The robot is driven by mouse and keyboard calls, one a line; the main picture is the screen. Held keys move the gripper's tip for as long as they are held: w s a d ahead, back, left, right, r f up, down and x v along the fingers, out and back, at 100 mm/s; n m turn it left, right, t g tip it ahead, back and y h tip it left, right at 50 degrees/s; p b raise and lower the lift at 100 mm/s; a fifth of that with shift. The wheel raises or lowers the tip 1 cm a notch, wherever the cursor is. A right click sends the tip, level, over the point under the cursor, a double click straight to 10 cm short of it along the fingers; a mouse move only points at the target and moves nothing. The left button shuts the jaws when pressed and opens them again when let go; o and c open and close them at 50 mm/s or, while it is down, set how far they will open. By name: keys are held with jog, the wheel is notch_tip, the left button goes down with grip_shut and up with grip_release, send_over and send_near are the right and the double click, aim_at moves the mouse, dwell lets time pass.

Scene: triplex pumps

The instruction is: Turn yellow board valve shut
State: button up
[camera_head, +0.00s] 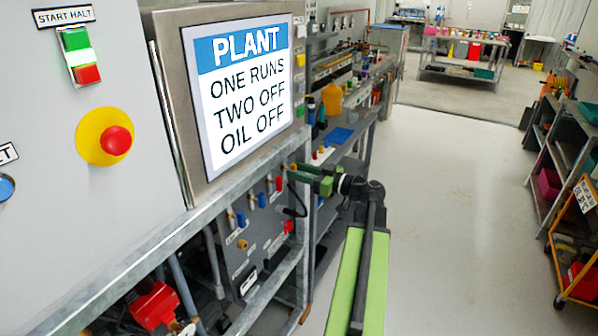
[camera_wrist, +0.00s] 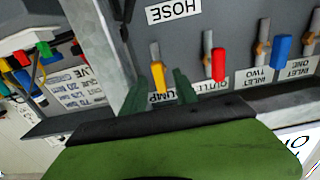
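The yellow board valve (camera_wrist: 158,77) shows in the wrist view as a small yellow lever below a short grey pipe. The lever runs roughly in line with that pipe. My gripper (camera_wrist: 160,88) has its two green fingers apart, one on each side of the lever. I see gaps beside the lever, and cannot tell how deep it sits between the fingers. A label under it is partly hidden by a finger. In the head view my gripper (camera_head: 297,176) reaches to the upper right of the grey valve board (camera_head: 245,262), and I cannot make out the yellow lever clearly.
In the wrist view a red lever (camera_wrist: 218,65) and a blue lever (camera_wrist: 281,51) stand right of the yellow one. A grey frame post (camera_wrist: 104,40) rises close on the left. In the head view, a PLANT sign (camera_head: 245,90) hangs above the board. The aisle floor (camera_head: 450,200) is clear.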

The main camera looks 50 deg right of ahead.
jog(key=shift+w, duration=0.2)
jog(key=shift+c, duration=0.3)
grip_shut()
jog(key=shift+d+f+m, duration=0.1)
jog(key=shift+f+m, duration=0.05)
jog(key=shift+m, duration=4.3)
jog(key=shift+d+f+m, duration=0.1)
jog(key=shift+m, duration=4.35)
